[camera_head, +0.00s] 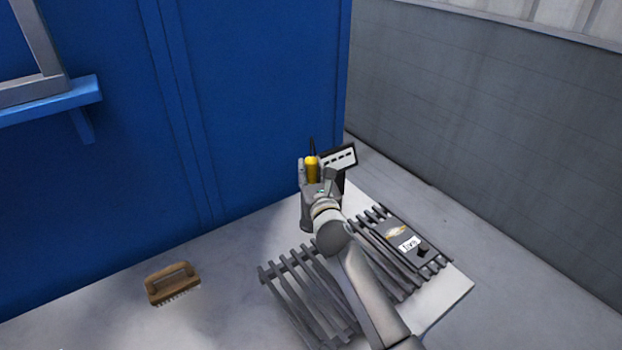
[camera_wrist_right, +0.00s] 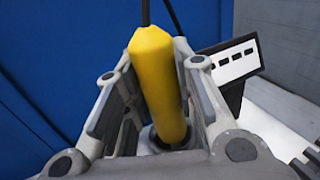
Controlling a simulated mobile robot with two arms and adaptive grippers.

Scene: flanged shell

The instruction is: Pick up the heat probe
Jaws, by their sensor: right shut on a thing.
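The heat probe shows as a yellow handle (camera_head: 312,168) with a thin dark rod at its top, near the blue wall in the head view. My right gripper (camera_head: 311,182) is shut on it. In the right wrist view, the yellow handle (camera_wrist_right: 158,85) stands nearly upright, slightly tilted, between the two grey fingers of my right gripper (camera_wrist_right: 155,100). Its lower end sits by a round grey part; I cannot tell whether it touches that part. My left gripper is not in view.
A black device with a white panel (camera_head: 341,158) stands just right of the probe. Slatted grates (camera_head: 300,290) and a dark labelled box (camera_head: 398,241) lie on the pale surface. A wooden brush (camera_head: 172,283) lies at left. Blue wall (camera_head: 250,100) rises behind.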

